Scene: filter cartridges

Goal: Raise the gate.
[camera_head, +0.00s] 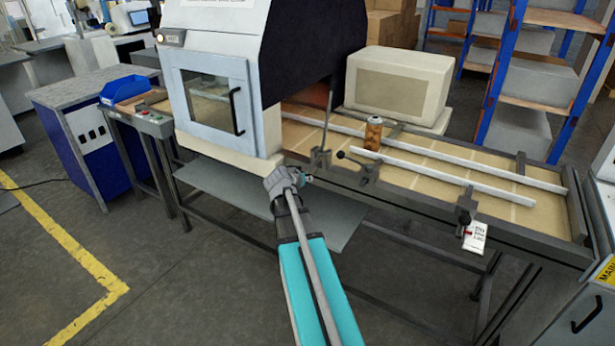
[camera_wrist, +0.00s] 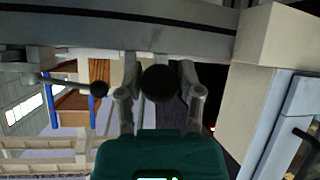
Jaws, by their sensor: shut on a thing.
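My gripper (camera_head: 304,178) is at the front rail of the conveyor, just right of the machine's lower corner. In the wrist view its two fingers (camera_wrist: 160,98) are shut on a dark round knob (camera_wrist: 160,83). What the knob joins to is hidden behind it. A thin upright dark post (camera_head: 327,122) stands above a bracket (camera_head: 320,158) at the machine's outlet. It may be part of the gate, but I cannot tell whether the gate is up or down.
A lever with a black ball end (camera_head: 341,155) sits right of my gripper, and its ball also shows in the wrist view (camera_wrist: 98,89). An amber cartridge (camera_head: 373,133) stands upright on the conveyor (camera_head: 425,175) between pale guide rails. The white machine (camera_head: 215,95) is at left.

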